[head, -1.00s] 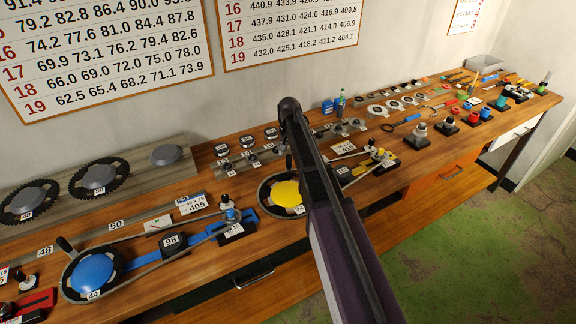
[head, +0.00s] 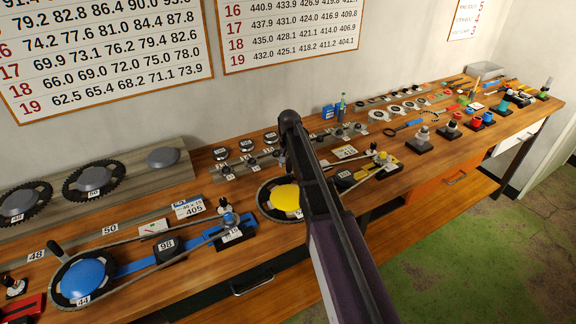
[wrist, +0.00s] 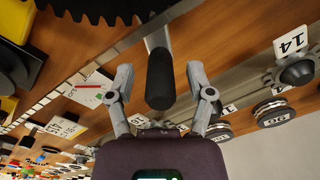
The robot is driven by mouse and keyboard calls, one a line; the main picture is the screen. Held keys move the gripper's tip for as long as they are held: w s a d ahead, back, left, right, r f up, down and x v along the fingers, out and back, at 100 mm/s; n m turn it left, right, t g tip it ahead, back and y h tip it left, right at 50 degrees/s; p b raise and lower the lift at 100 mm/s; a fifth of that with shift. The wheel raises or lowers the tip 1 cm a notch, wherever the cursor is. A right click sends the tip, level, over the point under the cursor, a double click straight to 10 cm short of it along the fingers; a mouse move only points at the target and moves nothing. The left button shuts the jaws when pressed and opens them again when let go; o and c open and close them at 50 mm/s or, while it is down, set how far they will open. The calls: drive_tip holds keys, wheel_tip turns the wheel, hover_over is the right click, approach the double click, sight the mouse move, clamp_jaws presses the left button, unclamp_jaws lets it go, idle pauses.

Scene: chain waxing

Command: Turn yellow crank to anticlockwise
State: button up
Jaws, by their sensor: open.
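The yellow crank (head: 284,197) is a round yellow hub on a dark toothed chainring on the bench. My arm hides its right part in the head view. In the wrist view, a black cylindrical crank handle (wrist: 160,82) on a grey stem stands between my fingers, and part of the dark chainring (wrist: 88,9) shows at the top. My gripper (wrist: 160,76) is open, one finger on each side of the handle, with gaps visible. In the head view, the handle and fingertips are mostly hidden behind my arm.
A blue crank (head: 82,278) with its chain sits at the left. A yellow slider (head: 382,170) lies right of my arm. Small pulleys (head: 247,161) stand behind the chainring. Several tools and parts crowd the bench's right side.

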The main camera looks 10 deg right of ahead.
clamp_jaws()
drive_tip(key=shift+a, duration=0.3)
drive_tip(key=shift+d, duration=0.2)
